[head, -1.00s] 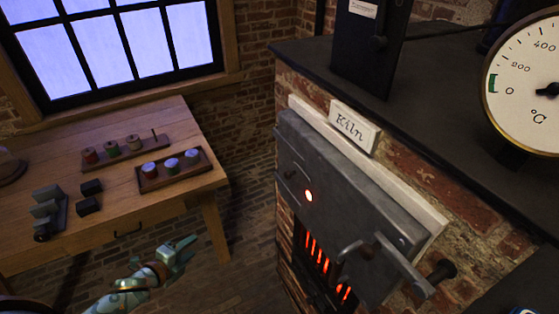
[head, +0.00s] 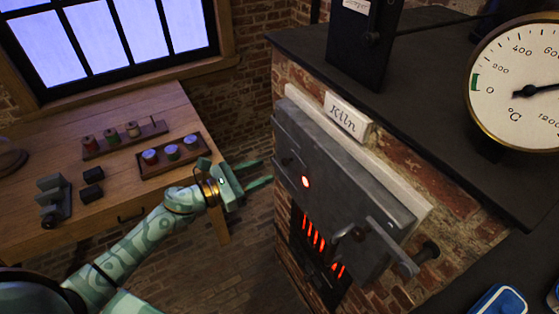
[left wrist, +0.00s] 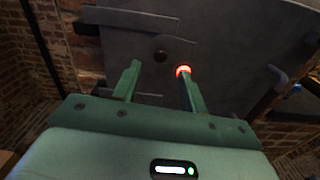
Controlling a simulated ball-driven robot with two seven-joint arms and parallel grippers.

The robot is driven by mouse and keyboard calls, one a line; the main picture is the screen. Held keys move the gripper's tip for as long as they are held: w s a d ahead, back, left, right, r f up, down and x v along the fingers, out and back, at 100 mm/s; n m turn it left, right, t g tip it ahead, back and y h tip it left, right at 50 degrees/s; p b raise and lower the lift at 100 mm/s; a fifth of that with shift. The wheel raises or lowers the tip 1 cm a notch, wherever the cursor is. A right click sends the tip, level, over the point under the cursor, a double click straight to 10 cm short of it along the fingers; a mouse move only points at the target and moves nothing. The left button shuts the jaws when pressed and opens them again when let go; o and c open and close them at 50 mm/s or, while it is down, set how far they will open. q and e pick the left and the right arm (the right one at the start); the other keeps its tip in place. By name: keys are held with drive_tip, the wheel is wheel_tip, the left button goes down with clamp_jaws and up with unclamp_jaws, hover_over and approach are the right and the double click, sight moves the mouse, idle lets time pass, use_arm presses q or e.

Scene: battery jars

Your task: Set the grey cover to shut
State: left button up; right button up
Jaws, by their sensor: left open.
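The kiln's grey door (head: 345,190) fills the front of the brick kiln. A round peephole (head: 305,182) glows red in it, uncovered; it also shows in the left wrist view (left wrist: 183,70).
A wooden table (head: 110,190) with spool racks stands left. A dial gauge (head: 520,85) is on the kiln top. Blue-lidded things (head: 498,301) are at bottom right.

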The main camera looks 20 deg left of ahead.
sight(282, 164)
use_arm(q)
drive_tip(key=x, duration=0.6)
drive_tip(key=shift+w+d, duration=0.1)
drive_tip(key=shift+w, duration=0.05)
clamp_jaws()
